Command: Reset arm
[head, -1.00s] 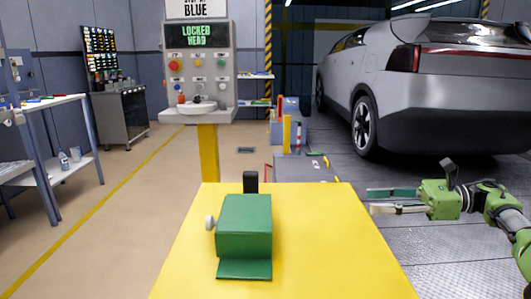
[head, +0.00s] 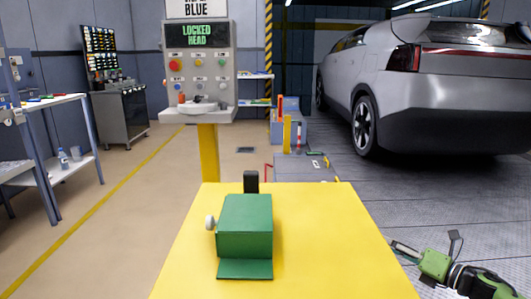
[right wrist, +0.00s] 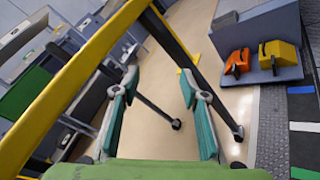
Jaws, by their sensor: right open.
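My right gripper (head: 404,250) is low at the lower right of the head view, with its arm coming in from the bottom right corner. Its two teal fingers also show in the right wrist view (right wrist: 159,80); they are spread apart with nothing between them. The fingers point over bare floor and touch no object that I can see. My left gripper is out of view.
A silver car (head: 430,85) stands at the right. A grey console (head: 198,70) with a "LOCKED HEAD" screen stands ahead. A workbench (head: 55,101) is at the left. The right wrist view shows orange (right wrist: 238,61) and yellow (right wrist: 280,56) items on a grey unit.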

